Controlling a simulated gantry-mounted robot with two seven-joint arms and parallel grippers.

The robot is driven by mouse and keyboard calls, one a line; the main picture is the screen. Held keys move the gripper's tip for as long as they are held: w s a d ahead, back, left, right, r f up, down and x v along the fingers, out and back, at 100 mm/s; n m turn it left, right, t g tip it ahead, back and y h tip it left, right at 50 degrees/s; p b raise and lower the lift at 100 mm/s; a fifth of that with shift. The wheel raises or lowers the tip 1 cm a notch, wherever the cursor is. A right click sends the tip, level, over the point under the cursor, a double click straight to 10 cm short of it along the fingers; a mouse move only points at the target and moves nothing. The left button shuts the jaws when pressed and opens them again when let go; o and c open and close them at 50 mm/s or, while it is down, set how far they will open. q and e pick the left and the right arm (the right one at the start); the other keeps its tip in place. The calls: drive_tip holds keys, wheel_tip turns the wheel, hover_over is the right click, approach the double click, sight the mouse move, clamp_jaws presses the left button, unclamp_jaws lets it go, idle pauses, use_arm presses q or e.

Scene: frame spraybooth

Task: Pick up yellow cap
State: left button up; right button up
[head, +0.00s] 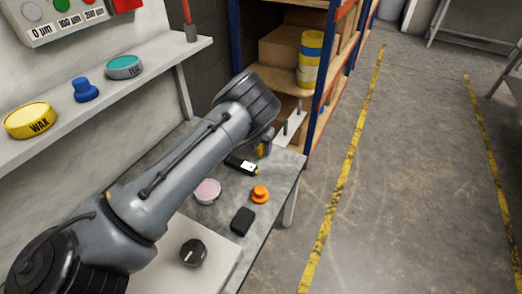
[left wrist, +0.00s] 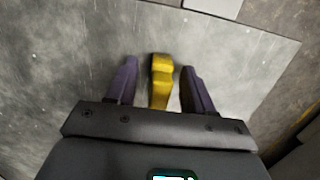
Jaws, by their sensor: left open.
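The yellow cap (left wrist: 162,82) lies between the two dark purple fingers of my open left gripper (left wrist: 159,66) in the left wrist view. Gaps show on both sides of it, so the fingers do not appear to touch it. In the head view, my left gripper (head: 264,150) is over the far part of the grey bench, mostly hidden by my arm. Only a small yellow patch of the cap shows there beside a finger. My right gripper is in neither view.
The grey bench (head: 228,212) holds a pink puck (head: 207,191), an orange cap (head: 260,194) and a black block (head: 242,221). A shelf at left carries a yellow wax tin (head: 30,120), a blue knob (head: 85,90) and a teal-topped tin (head: 123,67). A blue-orange rack stands behind.

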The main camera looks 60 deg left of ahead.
use_arm(q)
clamp_jaws()
drive_tip(key=shift+r, duration=0.1)
wheel_tip(320, 180, up, 10)
drive_tip(key=p, duration=0.5)
idle(0.3)
